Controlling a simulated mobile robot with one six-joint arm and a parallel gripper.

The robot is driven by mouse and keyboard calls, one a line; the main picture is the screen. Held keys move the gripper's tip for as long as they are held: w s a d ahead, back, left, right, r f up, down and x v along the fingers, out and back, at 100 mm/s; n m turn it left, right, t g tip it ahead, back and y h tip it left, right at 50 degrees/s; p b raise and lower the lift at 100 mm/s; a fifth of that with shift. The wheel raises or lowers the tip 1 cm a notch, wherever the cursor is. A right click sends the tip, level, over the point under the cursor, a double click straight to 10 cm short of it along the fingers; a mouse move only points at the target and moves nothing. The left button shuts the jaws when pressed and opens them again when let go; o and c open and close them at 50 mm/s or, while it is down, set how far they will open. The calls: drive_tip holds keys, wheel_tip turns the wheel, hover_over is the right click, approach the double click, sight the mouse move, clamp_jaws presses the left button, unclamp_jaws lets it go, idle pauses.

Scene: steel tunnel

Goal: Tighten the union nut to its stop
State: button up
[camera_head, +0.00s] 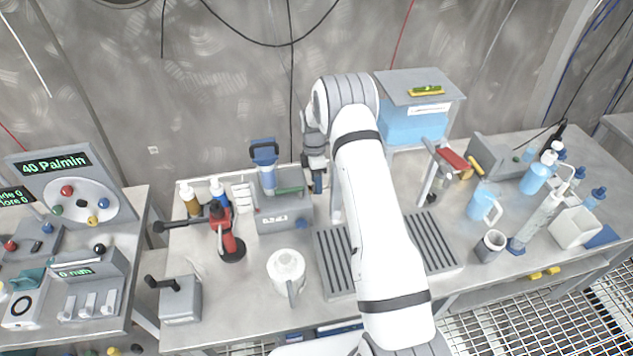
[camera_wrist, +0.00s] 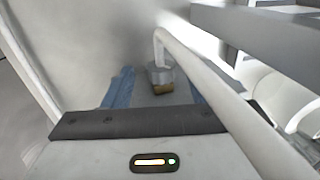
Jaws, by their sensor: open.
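My gripper (camera_wrist: 160,92) is open, with one blue-padded finger to the left of the nut and the other to the right, partly behind the pipe. The nut appears between the fingers; I cannot tell whether they are level with it or touching it. In the head view my gripper (camera_head: 317,184) points down beside the grey box; the nut is not distinguishable there.
A blue tank (camera_head: 412,122) stands behind my arm. A grey box (camera_head: 283,214) and a white jug (camera_head: 287,272) are left of the slotted drain plate (camera_head: 433,240). Bottles and a blue pitcher (camera_head: 482,203) crowd the right. Grey beams (camera_wrist: 270,40) cross the wrist view's upper right.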

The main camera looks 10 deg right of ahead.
drive_tip(key=shift+x, duration=0.9)
drive_tip(key=shift+c, duration=0.4)
drive_tip(key=c, duration=0.9)
